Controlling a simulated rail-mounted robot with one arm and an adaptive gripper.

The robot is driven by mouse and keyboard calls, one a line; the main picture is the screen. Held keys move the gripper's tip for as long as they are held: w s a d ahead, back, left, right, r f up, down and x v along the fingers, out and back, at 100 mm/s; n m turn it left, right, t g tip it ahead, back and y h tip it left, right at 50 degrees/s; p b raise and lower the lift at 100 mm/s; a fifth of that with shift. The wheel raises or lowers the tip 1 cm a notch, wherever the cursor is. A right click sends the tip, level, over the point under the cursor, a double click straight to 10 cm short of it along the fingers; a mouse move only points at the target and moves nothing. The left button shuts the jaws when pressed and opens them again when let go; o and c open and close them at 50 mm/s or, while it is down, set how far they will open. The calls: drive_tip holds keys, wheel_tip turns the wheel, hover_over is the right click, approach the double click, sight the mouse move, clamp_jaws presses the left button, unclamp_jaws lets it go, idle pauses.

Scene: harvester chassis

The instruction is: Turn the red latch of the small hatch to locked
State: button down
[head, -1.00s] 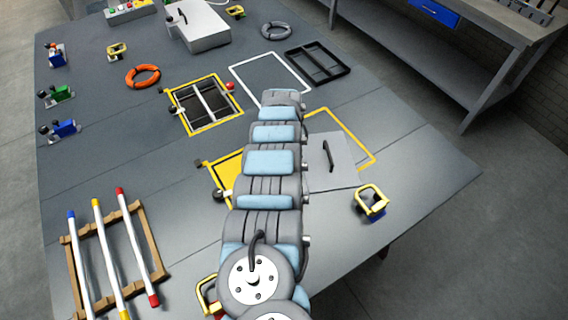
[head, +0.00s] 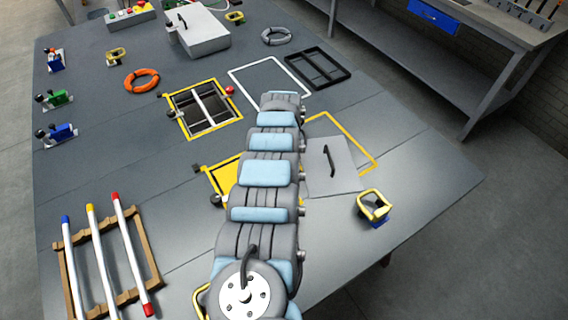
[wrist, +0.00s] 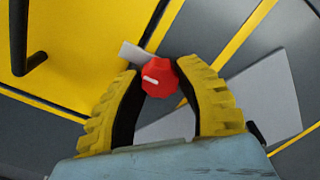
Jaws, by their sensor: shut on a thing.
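The red latch (wrist: 159,77) is a red knob with a white mark on its face. A pale tab (wrist: 136,53) reaches from it to the upper left, towards the yellow hatch panel (wrist: 80,35). My gripper (wrist: 160,70) is shut on the red knob, one yellow ridged fingertip on each side. A dark handle (wrist: 30,50) stands on the panel at the left. In the head view, part of the yellow hatch (head: 226,176) shows left of my arm. My arm hides the latch and gripper there.
A grey plate with a black handle (head: 328,163) lies right of my arm, beside a yellow outline. A yellow-handled clamp (head: 374,205) stands at the right. An open yellow-framed hatch (head: 203,107) lies farther back. A wooden rack with coloured-tip rods (head: 107,262) is front left.

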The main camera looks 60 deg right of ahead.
drive_tip(key=c, duration=0.7)
unclamp_jaws()
drive_tip(key=shift+o, duration=0.2)
wheel_tip(320, 180, up, 12)
